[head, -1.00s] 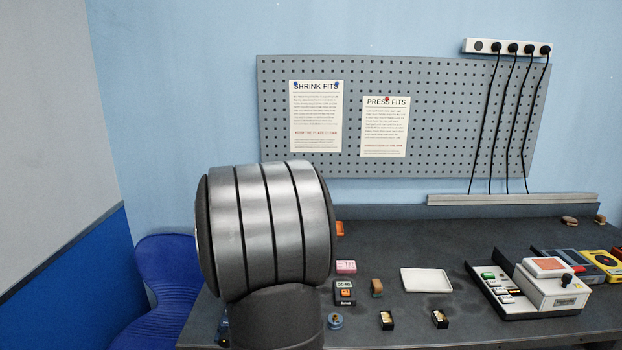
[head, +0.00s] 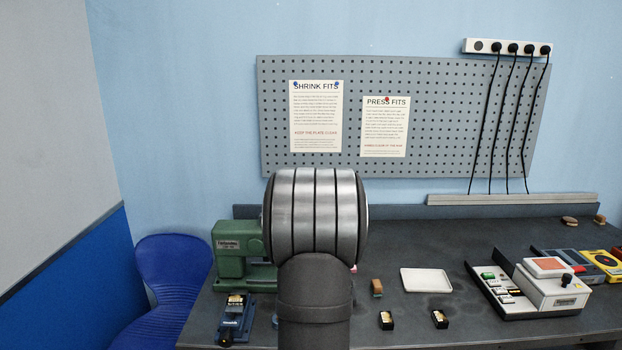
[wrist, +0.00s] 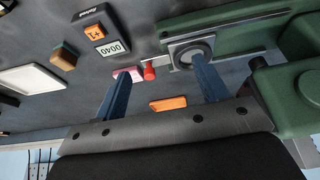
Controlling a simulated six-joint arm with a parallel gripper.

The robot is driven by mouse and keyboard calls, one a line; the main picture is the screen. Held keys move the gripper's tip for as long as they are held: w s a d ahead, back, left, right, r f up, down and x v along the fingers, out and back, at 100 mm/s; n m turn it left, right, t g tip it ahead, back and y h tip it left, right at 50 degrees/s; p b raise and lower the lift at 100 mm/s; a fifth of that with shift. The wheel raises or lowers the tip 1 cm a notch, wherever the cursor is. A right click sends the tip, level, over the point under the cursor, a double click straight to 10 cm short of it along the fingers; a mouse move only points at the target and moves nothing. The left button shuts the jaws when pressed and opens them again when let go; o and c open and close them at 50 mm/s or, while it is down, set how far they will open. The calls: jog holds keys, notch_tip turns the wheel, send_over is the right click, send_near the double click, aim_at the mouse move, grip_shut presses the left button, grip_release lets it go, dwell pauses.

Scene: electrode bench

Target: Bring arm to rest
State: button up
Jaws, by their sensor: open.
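My gripper (wrist: 160,68) is open, with its two blue fingers apart in the wrist view. Nothing is between the fingers that I can see as held. It hangs over the bench near the green machine (wrist: 225,22). A red cylinder (wrist: 149,72), a pink block (wrist: 126,75) and an orange block (wrist: 168,104) lie below or beyond the fingers. In the head view my arm fills the middle and hides the gripper. The green machine (head: 231,253) stands left of the arm there.
A blue device (head: 235,320) stands at the bench's front left. A white tray (head: 426,280), a brown block (head: 377,288) and two small black blocks (head: 386,320) lie right of my arm. A grey-white unit (head: 553,290) is further right. A display box (wrist: 100,32) shows in the wrist view.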

jog(key=w+d+f, duration=0.1)
jog(key=d, duration=0.1)
jog(key=w+d, duration=0.1)
jog(key=d, duration=0.1)
jog(key=w+d+f, duration=0.1)
jog(key=w+d, duration=0.1)
jog(key=d, duration=0.1)
jog(key=shift+d+f, duration=0.1)
jog(key=shift+f, duration=0.2)
jog(key=w+d+r+m, duration=0.1)
jog(key=w+d, duration=0.1)
jog(key=d, duration=0.8)
jog(key=w+d+r+m+h, duration=0.1)
jog(key=w+d, duration=0.1)
jog(key=d, duration=0.8)
jog(key=shift+w+m, duration=0.3)
jog(key=shift+w, duration=0.1)
